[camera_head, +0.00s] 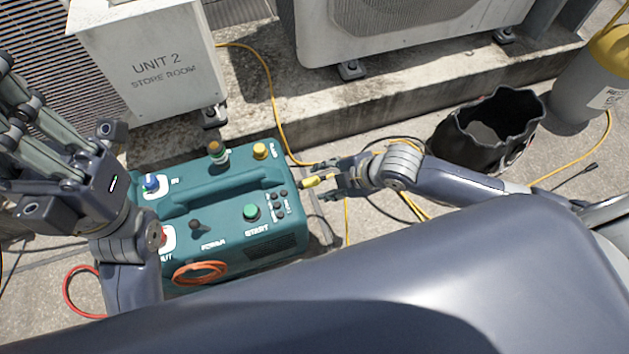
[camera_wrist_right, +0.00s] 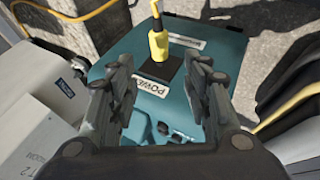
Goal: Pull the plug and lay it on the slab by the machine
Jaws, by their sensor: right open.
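The teal machine (camera_head: 225,215) stands on the ground with buttons, valves and a handle on top. A yellow plug (camera_head: 312,181) sticks out of its right side. In the right wrist view the plug (camera_wrist_right: 159,45) appears seated in a black square socket (camera_wrist_right: 167,70) beside a POWER label, with its cord running upward. My right gripper (camera_head: 335,178) is open at the plug. In the wrist view its fingertips (camera_wrist_right: 165,66) lie on either side of the socket and plug, with gaps on both sides. My left gripper (camera_head: 20,120) hangs at the far left; its jaw opening is unclear.
A concrete slab (camera_head: 390,112) runs behind the machine under the condenser (camera_head: 400,30) and the UNIT 2 box (camera_head: 150,70). A black bucket (camera_head: 450,148) and a grey cylinder (camera_head: 580,95) stand right. Yellow hose (camera_head: 270,85) and black cables lie around. An orange coil (camera_head: 200,272) hangs at the machine's front.

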